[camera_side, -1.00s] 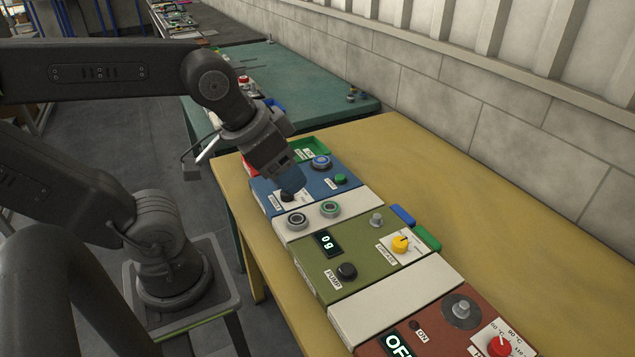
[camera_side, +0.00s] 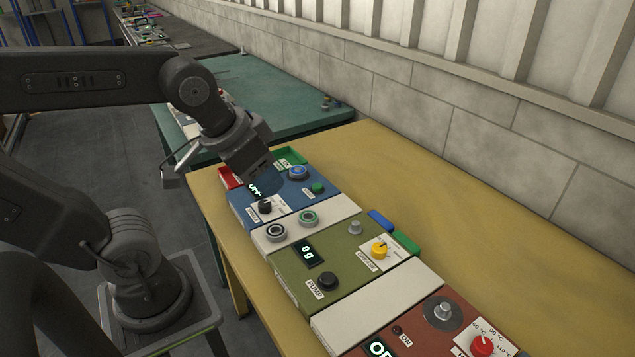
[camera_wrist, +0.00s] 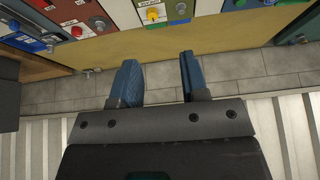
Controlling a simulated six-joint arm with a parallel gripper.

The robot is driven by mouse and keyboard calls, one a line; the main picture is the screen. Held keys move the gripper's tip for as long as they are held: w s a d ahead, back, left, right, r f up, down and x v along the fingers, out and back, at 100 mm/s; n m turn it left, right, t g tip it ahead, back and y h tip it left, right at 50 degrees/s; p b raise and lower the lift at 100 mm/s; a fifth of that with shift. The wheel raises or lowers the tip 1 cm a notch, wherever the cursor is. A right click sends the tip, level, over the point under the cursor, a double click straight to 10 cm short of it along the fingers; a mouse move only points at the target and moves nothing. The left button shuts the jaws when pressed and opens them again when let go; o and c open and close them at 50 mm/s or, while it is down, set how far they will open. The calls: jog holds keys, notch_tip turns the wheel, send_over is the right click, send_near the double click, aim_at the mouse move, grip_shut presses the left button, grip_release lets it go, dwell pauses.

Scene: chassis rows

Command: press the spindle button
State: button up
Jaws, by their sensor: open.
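No label in view can be read as spindle. The blue panel (camera_side: 238,203) lies near the far end of the yellow table in the side view. It carries a black knob or button (camera_side: 265,206) by a white label too small to read, a green button (camera_side: 318,188), a round blue-ringed control (camera_side: 298,172) and a lit display partly hidden by my gripper. My gripper (camera_side: 266,181) is over this panel, its bluish fingertips just behind the black knob from this camera; contact cannot be told. In the wrist view, my gripper (camera_wrist: 160,78) has its two blue fingers apart with nothing between them.
The olive panel (camera_side: 345,250) has a black PUMP button (camera_side: 328,280) and a yellow knob (camera_side: 380,250). A pale panel with two round sockets (camera_side: 276,232) stands between it and the blue one. A red panel (camera_side: 420,330) is nearest. The yellow table's (camera_side: 440,215) right side is clear.

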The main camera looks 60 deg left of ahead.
jog(key=shift+g+y, duration=0.3)
jog(key=shift+g, duration=0.5)
jog(key=w+a, duration=0.1)
jog(key=w, duration=0.1)
jog(key=w+a+r, duration=0.1)
jog(key=w, duration=0.2)
jog(key=w+a, duration=0.2)
jog(key=w, duration=0.1)
jog(key=shift+w+r, duration=0.2)
jog(key=shift+r, duration=0.1)
jog(key=c, duration=0.6)
jog(key=shift+g, duration=0.7)
jog(key=w+a, duration=0.2)
jog(key=w, duration=0.1)
jog(key=w+a+f, duration=0.1)
jog(key=w+a, duration=0.1)
jog(key=w+a+f, duration=0.1)
jog(key=w+a, duration=0.1)
jog(key=w, duration=0.1)
jog(key=shift+w+a, duration=0.3)
jog(key=shift+a, duration=0.05)
grip_shut()
jog(key=w+a+f+g, duration=0.2)
jog(key=w+a+f, duration=0.6)
jog(key=a, duration=0.5)
notch_tip(320, 180, down, 3)
jog(key=shift+w+a+r, duration=0.1)
jog(key=shift+w+a, duration=0.1)
jog(key=shift+w, duration=0.1)
